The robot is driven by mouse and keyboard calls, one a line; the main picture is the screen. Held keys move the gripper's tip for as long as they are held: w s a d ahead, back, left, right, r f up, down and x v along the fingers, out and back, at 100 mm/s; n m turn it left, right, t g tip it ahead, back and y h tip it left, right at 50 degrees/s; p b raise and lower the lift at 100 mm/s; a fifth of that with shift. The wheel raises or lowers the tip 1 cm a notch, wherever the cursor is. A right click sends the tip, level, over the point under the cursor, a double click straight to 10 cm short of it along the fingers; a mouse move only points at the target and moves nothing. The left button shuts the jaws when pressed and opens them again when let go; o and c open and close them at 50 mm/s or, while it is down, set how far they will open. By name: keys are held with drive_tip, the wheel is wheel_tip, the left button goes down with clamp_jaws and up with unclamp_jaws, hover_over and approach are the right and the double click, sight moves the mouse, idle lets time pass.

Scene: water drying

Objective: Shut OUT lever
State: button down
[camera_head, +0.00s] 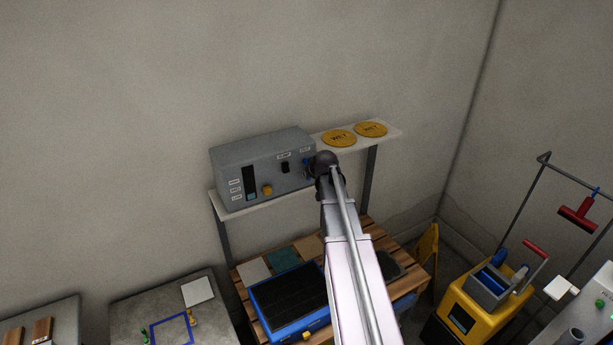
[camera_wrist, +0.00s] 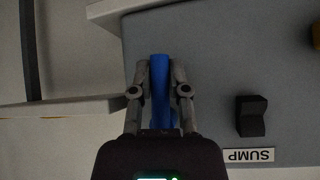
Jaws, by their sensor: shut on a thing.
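A blue lever (camera_wrist: 160,85) stands on the front of the grey control box (camera_wrist: 225,60) in the wrist view. My gripper (camera_wrist: 160,80) has one finger on each side of the lever and is shut on it. In the head view, my gripper (camera_head: 312,172) is at the right end of the control box (camera_head: 235,160), with a bit of the blue lever (camera_head: 307,168) showing beside it. My arm hides part of that end. The lever's own label cannot be read.
A black switch (camera_wrist: 251,116) labelled SUMP sits beside the lever. The box stands on a wall shelf (camera_head: 393,132) with two yellow discs (camera_head: 339,138). Below are a wooden pallet table (camera_head: 372,237) and a blue-framed tray (camera_head: 262,309). A yellow cart (camera_head: 474,307) stands right.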

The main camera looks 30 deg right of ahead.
drive_tip(key=shift+d+h, duration=0.1)
drive_tip(key=shift+h, duration=0.2)
drive_tip(key=c, duration=0.6)
unclamp_jaws()
drive_tip(key=shift+d, duration=0.1)
